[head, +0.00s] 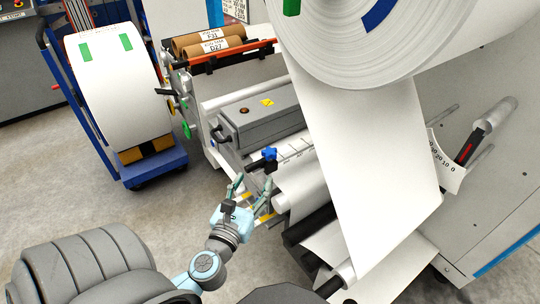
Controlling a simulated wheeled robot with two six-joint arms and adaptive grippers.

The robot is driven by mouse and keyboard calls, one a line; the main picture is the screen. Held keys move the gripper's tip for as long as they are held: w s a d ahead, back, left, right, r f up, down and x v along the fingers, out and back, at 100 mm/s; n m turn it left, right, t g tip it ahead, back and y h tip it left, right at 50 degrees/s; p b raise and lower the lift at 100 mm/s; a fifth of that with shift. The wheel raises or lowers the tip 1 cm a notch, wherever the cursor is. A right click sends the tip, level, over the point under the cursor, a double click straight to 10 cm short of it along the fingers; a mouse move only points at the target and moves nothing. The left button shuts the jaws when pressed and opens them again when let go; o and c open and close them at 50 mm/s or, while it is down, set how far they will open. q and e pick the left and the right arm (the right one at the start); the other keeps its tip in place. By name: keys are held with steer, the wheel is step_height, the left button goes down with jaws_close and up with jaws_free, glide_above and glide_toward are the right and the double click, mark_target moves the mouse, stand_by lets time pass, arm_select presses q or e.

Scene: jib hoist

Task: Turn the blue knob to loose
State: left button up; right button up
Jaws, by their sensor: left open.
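The blue knob (270,153) is a small lobed knob on top of a dark block, at the near end of a white graduated bar (296,149). My left gripper (252,183) is just below and left of the knob, with its light teal fingers pointing up toward it. The fingers are apart and nothing shows between them. One finger lies close to the dark block below the knob; I cannot tell whether they touch. My right gripper is not in view.
A grey box (258,120) with a black handle sits behind the knob. A large white roll (380,35) and its hanging web (375,140) stand to the right. A blue cart (155,165) with another roll is at the left. Open floor (60,195) lies front left.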

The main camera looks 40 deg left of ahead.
mark_target(267, 157)
arm_select(q)
steer(key=x, duration=1.2)
steer(key=shift+w+a, duration=0.1)
steer(key=shift+w, duration=0.1)
steer(key=c, duration=1.2)
